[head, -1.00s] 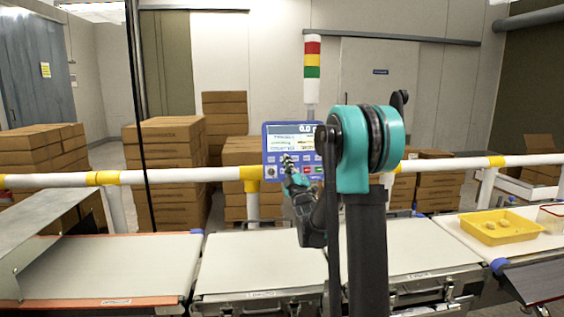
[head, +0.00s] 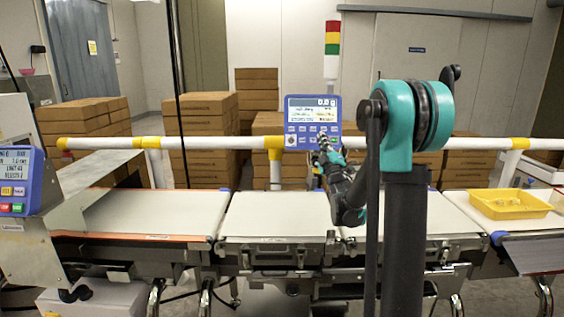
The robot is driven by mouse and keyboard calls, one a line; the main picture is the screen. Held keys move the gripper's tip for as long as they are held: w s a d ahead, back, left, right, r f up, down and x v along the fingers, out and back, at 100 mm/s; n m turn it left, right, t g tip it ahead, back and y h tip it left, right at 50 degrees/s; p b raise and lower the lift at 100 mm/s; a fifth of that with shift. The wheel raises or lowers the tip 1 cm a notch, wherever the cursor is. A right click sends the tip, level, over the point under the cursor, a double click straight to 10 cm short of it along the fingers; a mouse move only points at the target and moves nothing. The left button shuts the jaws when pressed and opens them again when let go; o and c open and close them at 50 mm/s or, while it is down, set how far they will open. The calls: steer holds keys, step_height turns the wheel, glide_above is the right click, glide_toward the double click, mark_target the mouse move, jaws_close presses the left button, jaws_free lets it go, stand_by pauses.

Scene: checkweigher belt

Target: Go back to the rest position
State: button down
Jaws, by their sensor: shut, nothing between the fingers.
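My gripper (head: 325,146) is shut and empty. In the head view it appears in front of the lower right part of the blue weigher display (head: 301,110), which reads 0.0 g. I cannot tell from this view whether it touches the display's buttons. My arm reaches forward over the belts, with its elbow in the right half of the picture hiding part of the rail and the belt behind it.
The weighing belt (head: 275,213) is bare, as is the infeed belt (head: 150,212). A white and yellow rail (head: 205,143) runs behind. A second blue panel (head: 20,182) stands at far left.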

steer(key=s+d+f+m+g+h, duration=0.25)
steer(key=s+f+m+g, duration=0.2)
steer(key=s+f, duration=0.3)
steer(key=s+d+f+m+g+h, duration=0.2)
steer(key=s+d+f+m+g, duration=0.25)
steer(key=f, duration=0.45)
steer(key=s+a+f+m+g, duration=0.1)
steer(key=s+f+g, duration=0.2)
steer(key=s, duration=0.7)
steer(key=s+a+f+m+g, duration=0.1)
steer(key=s+f+g, duration=0.3)
steer(key=s+f, duration=0.4)
steer(key=s+a+f+m+g, duration=0.1)
steer(key=s+f, duration=0.5)
steer(key=s, duration=0.6)
steer(key=shift+s+f+m+g+y, duration=0.3)
steer(key=shift+m+g, duration=0.4)
steer(key=shift+g, duration=0.5)
steer(key=shift+w+r, duration=0.1)
